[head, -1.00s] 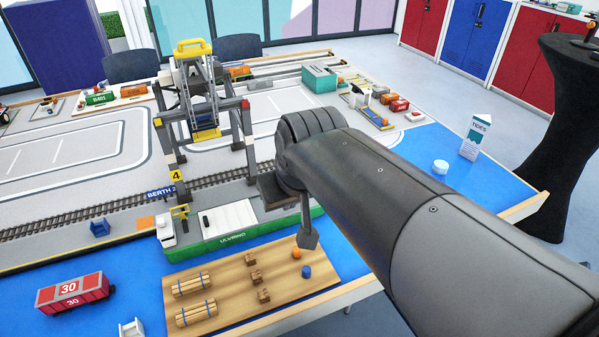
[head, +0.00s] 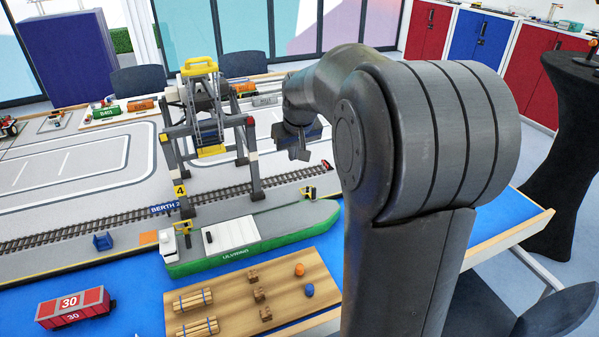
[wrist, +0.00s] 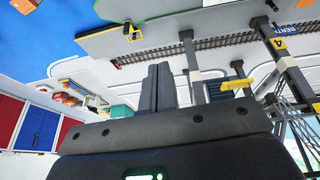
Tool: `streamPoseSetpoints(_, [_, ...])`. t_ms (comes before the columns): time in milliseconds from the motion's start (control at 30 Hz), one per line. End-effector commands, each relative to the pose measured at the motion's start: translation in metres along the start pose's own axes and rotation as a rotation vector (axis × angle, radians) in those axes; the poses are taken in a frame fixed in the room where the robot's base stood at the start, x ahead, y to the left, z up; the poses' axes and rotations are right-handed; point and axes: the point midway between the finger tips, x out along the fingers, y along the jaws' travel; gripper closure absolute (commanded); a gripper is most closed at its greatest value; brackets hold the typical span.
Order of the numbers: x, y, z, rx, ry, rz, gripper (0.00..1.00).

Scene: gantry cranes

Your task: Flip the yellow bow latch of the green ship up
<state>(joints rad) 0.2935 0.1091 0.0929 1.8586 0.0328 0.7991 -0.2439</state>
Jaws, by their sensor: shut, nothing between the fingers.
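The green ship (head: 240,255) lies along the quay in the head view, with its white bridge at the left and its pointed grey bow at the right. A small yellow bow latch (head: 307,192) shows near the bow, at the quay-side edge; its exact position is too small to tell. Another yellow latch (head: 183,227) is at the stern. My gripper (head: 299,153) is in the air behind the bow latch, right of the crane and clear of the ship. In the wrist view the fingers (wrist: 160,72) are closed together and empty.
A grey gantry crane (head: 208,130) stands over the track left of my gripper. A wooden cargo board (head: 235,290) lies in front of the ship, and a red wagon (head: 73,307) at the left. My forearm covers the right middle of the head view.

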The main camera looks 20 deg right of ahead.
Motion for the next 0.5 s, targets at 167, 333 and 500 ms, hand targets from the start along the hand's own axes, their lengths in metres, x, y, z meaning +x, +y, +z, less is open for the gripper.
streamPoseSetpoints(167, [0.043, 0.028, -0.026, 0.007, -0.016, -0.009, 1.0])
streamPoseSetpoints(333, [0.085, 0.054, -0.044, 0.013, -0.027, -0.021, 1.0])
streamPoseSetpoints(500, [0.125, 0.081, -0.057, 0.022, -0.034, -0.031, 1.0])
